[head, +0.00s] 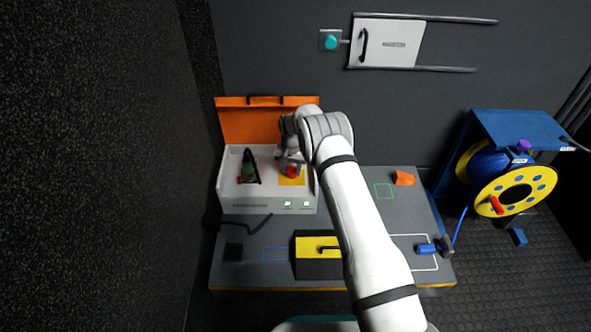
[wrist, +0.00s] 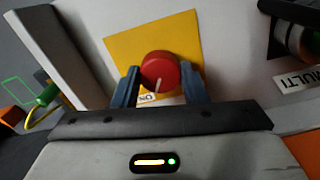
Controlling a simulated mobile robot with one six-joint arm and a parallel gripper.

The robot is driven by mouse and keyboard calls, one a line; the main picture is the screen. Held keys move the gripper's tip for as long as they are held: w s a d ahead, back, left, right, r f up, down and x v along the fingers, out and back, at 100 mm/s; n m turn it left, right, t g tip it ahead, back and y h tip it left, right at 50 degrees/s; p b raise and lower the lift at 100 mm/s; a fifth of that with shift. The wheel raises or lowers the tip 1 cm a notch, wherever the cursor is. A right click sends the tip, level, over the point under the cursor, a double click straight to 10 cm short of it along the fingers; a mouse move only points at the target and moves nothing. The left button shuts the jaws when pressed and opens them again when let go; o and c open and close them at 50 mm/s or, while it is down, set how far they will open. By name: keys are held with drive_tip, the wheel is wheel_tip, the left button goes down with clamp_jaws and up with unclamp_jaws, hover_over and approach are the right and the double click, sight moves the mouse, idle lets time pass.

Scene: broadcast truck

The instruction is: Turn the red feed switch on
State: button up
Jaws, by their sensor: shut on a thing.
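The red feed switch (head: 291,171) is a round knob on a yellow plate (head: 299,180) inside the open white box (head: 240,205). In the wrist view the red knob (wrist: 160,67) sits between both blue-grey fingers, on the yellow plate (wrist: 125,48). A white pointer line on it points down in the picture, towards a small white label (wrist: 148,98) that seems to read ON. My gripper (wrist: 159,82) is shut on the knob from its two sides. In the head view my wrist partly hides the switch.
The box's orange lid (head: 240,125) stands open behind. A dark-and-green part (head: 250,167) sits left in the box. A yellow-topped black case (head: 318,246), an orange piece (head: 404,178) and a blue connector (head: 427,248) are on the bench. A cable reel (head: 515,187) stands right.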

sight(291, 171)
drive_tip(key=shift+w+a+r+m, duration=0.1)
drive_tip(key=shift+w+r+m, duration=0.2)
drive_tip(key=shift+m, duration=0.5)
drive_tip(key=o, duration=0.7)
drive_tip(key=shift+o, duration=1.3)
drive_tip(key=shift+s+f, duration=0.15)
drive_tip(key=shift+r+p, duration=1.5)
drive_tip(key=shift+r, duration=2.35)
